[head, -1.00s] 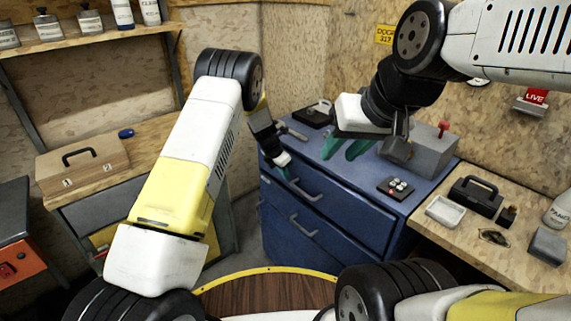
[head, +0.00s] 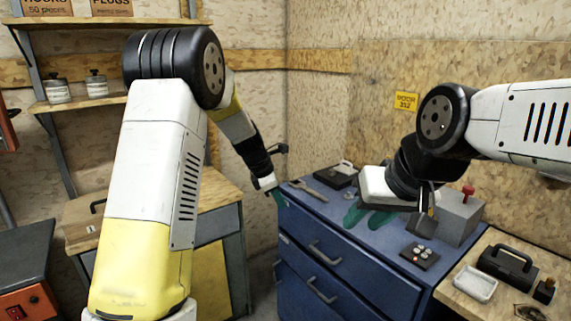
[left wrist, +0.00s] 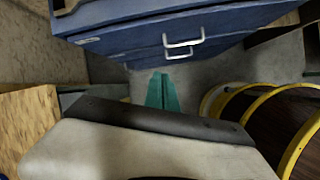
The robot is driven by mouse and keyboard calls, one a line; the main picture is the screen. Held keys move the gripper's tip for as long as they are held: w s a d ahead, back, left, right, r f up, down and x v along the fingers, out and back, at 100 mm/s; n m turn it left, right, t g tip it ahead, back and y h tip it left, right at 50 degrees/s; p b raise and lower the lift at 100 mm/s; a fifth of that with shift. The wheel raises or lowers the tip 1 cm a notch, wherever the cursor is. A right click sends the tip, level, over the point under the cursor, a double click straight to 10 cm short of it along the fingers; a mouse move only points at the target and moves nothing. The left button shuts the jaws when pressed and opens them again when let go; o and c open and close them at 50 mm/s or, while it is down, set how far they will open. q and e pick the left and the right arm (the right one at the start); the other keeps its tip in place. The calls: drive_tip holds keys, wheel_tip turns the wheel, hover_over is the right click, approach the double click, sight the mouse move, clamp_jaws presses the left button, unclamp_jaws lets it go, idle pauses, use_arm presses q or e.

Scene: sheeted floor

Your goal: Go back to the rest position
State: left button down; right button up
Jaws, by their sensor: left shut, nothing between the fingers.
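My left gripper (head: 277,198) hangs at the left front corner of the blue cabinet (head: 345,285), close to its top edge in the head view. Its teal fingers are together and empty; they also show in the left wrist view (left wrist: 162,91), with the cabinet's drawer front (left wrist: 135,42) beyond them. My right gripper (head: 366,216) appears over the cabinet top in the head view. Its teal fingers are spread apart with nothing seen between them. Its height above the top is hard to tell.
A grey box with a red knob (head: 458,215), a button panel (head: 420,256) and a hammer (head: 308,190) are on the cabinet. A bench with a black toolbox (head: 508,264) and white tray (head: 475,283) stands right. A wooden bench (head: 213,188) stands left.

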use_arm(q)
drive_tip(key=s+a+r+m, duration=0.55)
drive_tip(key=s+r, duration=0.35)
drive_tip(key=r, duration=0.2)
drive_tip(key=s+a+r+m+t, duration=0.1)
drive_tip(key=s+a+m, duration=0.1)
drive_tip(key=s+m, duration=0.3)
drive_tip(key=s+a+r+m+t+y, duration=0.1)
drive_tip(key=s+m, duration=0.4)
drive_tip(key=s, duration=0.6)
drive_tip(key=s+a+r+m+t, duration=0.1)
drive_tip(key=s+a+r+m, duration=0.1)
drive_tip(key=s+a+m, duration=0.2)
drive_tip(key=s+m, duration=0.1)
drive_tip(key=s, duration=0.2)
drive_tip(key=shift+s+a+r+m+y, duration=0.2)
drive_tip(key=shift+s+r+m+y, duration=0.1)
drive_tip(key=shift+s+m+y, duration=0.1)
use_arm(e)
drive_tip(key=shift+c, duration=0.2)
